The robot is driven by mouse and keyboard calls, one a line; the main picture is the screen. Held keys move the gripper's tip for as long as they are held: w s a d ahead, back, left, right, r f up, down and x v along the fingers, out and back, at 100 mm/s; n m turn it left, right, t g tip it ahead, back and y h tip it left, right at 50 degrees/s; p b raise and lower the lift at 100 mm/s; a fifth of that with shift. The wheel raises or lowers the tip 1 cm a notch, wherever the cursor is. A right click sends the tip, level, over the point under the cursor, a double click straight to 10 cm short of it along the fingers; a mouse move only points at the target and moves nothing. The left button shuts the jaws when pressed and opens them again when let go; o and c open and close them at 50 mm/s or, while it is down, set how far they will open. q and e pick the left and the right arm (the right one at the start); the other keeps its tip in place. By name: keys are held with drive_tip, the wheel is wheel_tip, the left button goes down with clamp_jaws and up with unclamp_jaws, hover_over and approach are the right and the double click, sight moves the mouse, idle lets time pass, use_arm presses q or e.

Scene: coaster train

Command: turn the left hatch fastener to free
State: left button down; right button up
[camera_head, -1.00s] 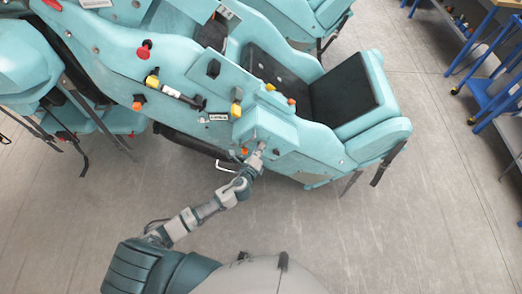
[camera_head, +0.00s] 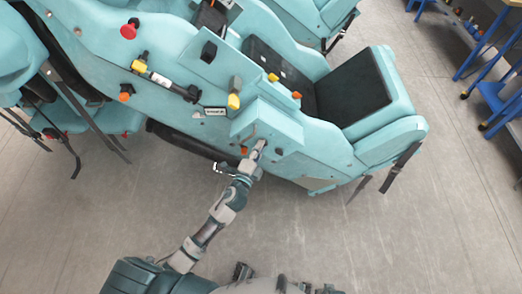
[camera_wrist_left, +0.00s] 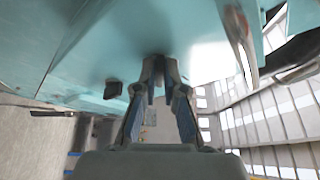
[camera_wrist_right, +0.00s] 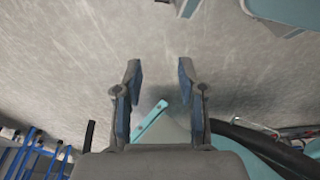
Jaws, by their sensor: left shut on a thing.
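The teal coaster car (camera_head: 330,160) carries a box-shaped teal hatch housing (camera_head: 268,122) on its near side. My left gripper (camera_head: 259,147) is at the lower front of this housing. In the left wrist view, the left gripper (camera_wrist_left: 160,68) has its fingertips close together against the teal surface, shut on a small dark part that I take for the left hatch fastener. The fingers mostly hide it, so its turn angle cannot be read. An orange part (camera_head: 244,150) shows just left of the gripper. My right gripper (camera_wrist_right: 158,75) is open and empty above the grey floor.
Along the car are a red knob (camera_head: 129,31), a yellow-ended handle (camera_head: 139,63), an orange knob (camera_head: 125,92) and a yellow knob (camera_head: 234,100). A black seat (camera_head: 356,92) is at right. Blue shelving (camera_head: 490,95) stands far right. The near floor is clear.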

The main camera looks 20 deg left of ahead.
wheel_tip(320, 180, up, 16)
drive_tip(key=f+b, duration=0.1)
drive_tip(key=b, duration=0.4)
use_arm(q)
drive_tip(key=shift+d+f+n+t+y+b, duration=0.15)
drive_tip(key=shift+n+t+y+b, duration=0.3)
drive_tip(key=shift+n, duration=1.05)
drive_tip(key=shift+a+f+n+t+y+b, duration=0.1)
drive_tip(key=shift+f+n+t+y+b, duration=0.3)
drive_tip(key=shift+n, duration=1.1)
drive_tip(key=shift+d+f+n+t+y+b, duration=0.1)
drive_tip(key=shift+n+t+y+b, duration=0.35)
drive_tip(key=shift+n, duration=1.05)
use_arm(e)
drive_tip(key=w+a+r+t+y, duration=0.1)
drive_tip(key=w+a+r+t, duration=0.1)
drive_tip(key=w+t, duration=0.4)
drive_tip(key=shift+w+a+r, duration=0.3)
drive_tip(key=shift+w+a, duration=0.1)
drive_tip(key=shift+w, duration=1.65)
use_arm(q)
drive_tip(key=shift+r, duration=0.1)
drive_tip(key=c, duration=1.4)
unclamp_jaws()
drive_tip(key=shift+o, duration=0.7)
drive_tip(key=shift+w, duration=0.1)
use_arm(e)
drive_tip(key=shift+w, duration=0.1)
